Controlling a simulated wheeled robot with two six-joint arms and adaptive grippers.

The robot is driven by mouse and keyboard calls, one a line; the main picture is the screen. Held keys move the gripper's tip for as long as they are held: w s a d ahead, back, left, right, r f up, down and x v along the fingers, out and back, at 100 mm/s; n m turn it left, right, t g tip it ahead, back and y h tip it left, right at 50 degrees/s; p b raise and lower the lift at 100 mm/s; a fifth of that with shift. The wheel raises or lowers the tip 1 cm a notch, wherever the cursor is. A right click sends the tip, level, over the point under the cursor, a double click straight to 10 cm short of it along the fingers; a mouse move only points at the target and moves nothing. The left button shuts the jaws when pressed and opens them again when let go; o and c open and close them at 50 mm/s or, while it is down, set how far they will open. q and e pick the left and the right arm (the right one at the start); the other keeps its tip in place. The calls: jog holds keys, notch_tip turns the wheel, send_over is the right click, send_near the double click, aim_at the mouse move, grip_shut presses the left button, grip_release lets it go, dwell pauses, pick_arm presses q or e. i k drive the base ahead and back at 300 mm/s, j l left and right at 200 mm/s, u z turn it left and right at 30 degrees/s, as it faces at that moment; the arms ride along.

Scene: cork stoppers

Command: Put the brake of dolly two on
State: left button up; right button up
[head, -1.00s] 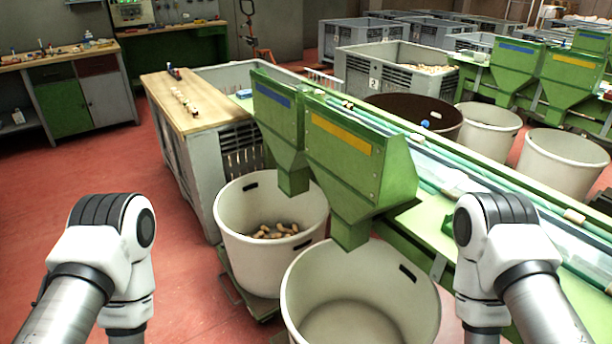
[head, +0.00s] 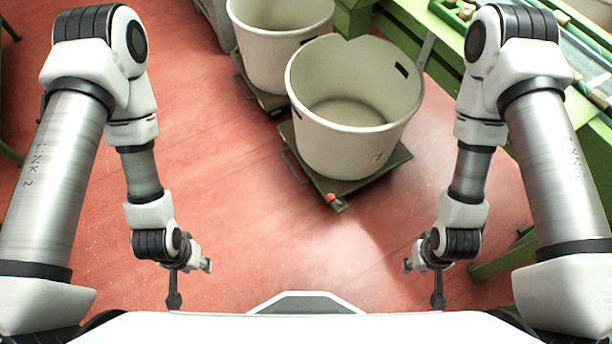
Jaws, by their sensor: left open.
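A green dolly (head: 388,170) stands on the floor under the empty cream bin (head: 340,150). A small red knob (head: 332,197) shows at its near corner; I cannot tell its brake position. A second dolly (head: 262,98) stands further back and left, under another cream bin (head: 265,60). No number is readable on either dolly. My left gripper (head: 190,283) hangs low at the left, open and empty, well apart from the dollies. My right gripper (head: 422,283) hangs low at the right, its fingers apart and empty, also clear of the near dolly.
The red floor (head: 290,250) is clear between my arms and the near dolly. A green machine bench (head: 420,30) stands at the upper right, with green legs (head: 500,262) reaching the floor beside my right arm.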

aim_at(332, 197)
jog(key=k+j+u, duration=0.15)
jog(key=j, duration=0.45)
jog(key=j+u, duration=0.1)
jog(key=j, duration=0.5)
jog(key=k, duration=0.05)
